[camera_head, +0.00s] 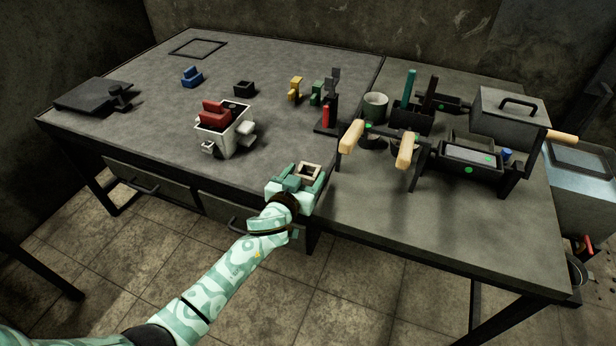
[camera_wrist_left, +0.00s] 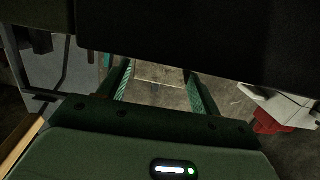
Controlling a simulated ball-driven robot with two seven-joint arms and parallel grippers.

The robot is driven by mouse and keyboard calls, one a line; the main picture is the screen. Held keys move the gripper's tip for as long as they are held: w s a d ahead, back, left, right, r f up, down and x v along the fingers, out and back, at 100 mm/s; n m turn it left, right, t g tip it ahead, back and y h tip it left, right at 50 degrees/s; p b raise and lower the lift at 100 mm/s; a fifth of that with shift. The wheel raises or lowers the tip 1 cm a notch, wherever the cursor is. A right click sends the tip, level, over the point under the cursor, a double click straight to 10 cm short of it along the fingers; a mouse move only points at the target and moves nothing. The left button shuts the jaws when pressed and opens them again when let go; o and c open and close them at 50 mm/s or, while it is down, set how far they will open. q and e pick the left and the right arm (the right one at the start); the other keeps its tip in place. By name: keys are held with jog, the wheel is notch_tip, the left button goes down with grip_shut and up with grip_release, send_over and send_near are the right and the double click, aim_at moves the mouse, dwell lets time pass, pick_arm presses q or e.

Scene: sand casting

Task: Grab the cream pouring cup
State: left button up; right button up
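The small cream pouring cup (camera_head: 312,165) has a square rim and a dark hollow. It is at the front edge of the grey table in the head view, at my left gripper. My left gripper (camera_head: 307,178) reaches it from the front, with its pale green fingers apart on either side of the cup's near part. In the left wrist view the fingers (camera_wrist_left: 160,88) stand apart, with a dim, pale-edged shape between them. I cannot tell whether either finger touches the cup. My right gripper is in neither view.
A white box with a red block (camera_head: 215,112) stands left of my gripper. A red-and-black tool (camera_head: 327,118) stands behind it. Wooden-handled equipment (camera_head: 405,150) and a grey cup (camera_head: 375,105) are to the right. The front right tabletop (camera_head: 440,220) is clear.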

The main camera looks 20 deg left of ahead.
pick_arm(q)
jog(key=c, duration=0.9)
jog(key=shift+o, duration=0.2)
